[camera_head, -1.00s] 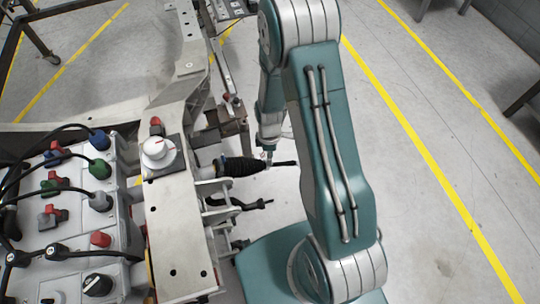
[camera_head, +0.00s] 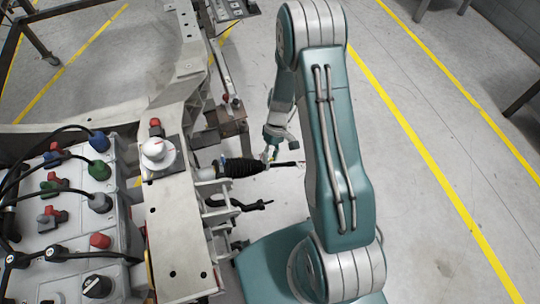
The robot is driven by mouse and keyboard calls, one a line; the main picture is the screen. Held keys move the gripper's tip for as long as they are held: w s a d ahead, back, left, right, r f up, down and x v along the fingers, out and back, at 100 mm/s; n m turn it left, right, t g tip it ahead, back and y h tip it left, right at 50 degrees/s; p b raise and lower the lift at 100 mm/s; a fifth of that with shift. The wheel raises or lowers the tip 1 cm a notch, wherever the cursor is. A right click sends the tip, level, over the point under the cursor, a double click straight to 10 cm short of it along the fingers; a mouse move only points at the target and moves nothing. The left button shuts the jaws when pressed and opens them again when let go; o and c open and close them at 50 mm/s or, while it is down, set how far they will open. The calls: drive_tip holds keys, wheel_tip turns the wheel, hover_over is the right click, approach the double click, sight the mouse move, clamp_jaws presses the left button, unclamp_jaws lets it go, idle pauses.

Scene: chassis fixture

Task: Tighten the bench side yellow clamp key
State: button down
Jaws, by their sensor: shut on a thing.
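My gripper (camera_head: 273,147) is at the end of my teal and white arm, right of the chassis frame. It is shut on a small yellow-green piece, which looks like the yellow clamp key (camera_head: 271,154). The key is tiny here and mostly covered by the fingers, so its angle cannot be told. It sits at or just above the outer end of a black ribbed sleeve (camera_head: 243,167), where a thin dark rod (camera_head: 287,164) sticks out to the right.
The grey chassis frame (camera_head: 178,230) runs down the left of centre, with a white dial (camera_head: 155,152) on it. A grey bench box (camera_head: 60,225) with coloured plugs and cables stands at far left. A black lever (camera_head: 250,205) juts out below the sleeve. Floor at right is clear.

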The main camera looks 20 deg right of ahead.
drive_tip(key=m+y, duration=0.1)
drive_tip(key=m, duration=0.1)
drive_tip(key=m+y, duration=0.1)
drive_tip(key=m, duration=0.2)
drive_tip(key=shift+w+d+f+m, duration=0.1)
drive_tip(key=shift+w+d+m, duration=0.05)
drive_tip(key=shift+m, duration=0.15)
drive_tip(key=m+y, duration=0.1)
drive_tip(key=m, duration=0.1)
drive_tip(key=m+y, duration=0.1)
drive_tip(key=m, duration=0.1)
drive_tip(key=shift+d+m+t, duration=0.1)
drive_tip(key=shift+m+t, duration=0.2)
drive_tip(key=m+t, duration=0.1)
drive_tip(key=m, duration=0.1)
drive_tip(key=m+y, duration=0.1)
drive_tip(key=m, duration=0.2)
drive_tip(key=shift+d+t, duration=0.1)
drive_tip(key=shift+t, duration=0.3)
drive_tip(key=m+t, duration=0.1)
drive_tip(key=m, duration=0.1)
drive_tip(key=m+y, duration=0.1)
drive_tip(key=m, duration=0.2)
drive_tip(key=shift+s+t, duration=0.2)
drive_tip(key=shift+t, duration=0.2)
drive_tip(key=shift+m, duration=0.3)
drive_tip(key=shift+c, duration=2)
unclamp_jaws()
drive_tip(key=shift+o, duration=0.2)
drive_tip(key=shift+s, duration=0.1)
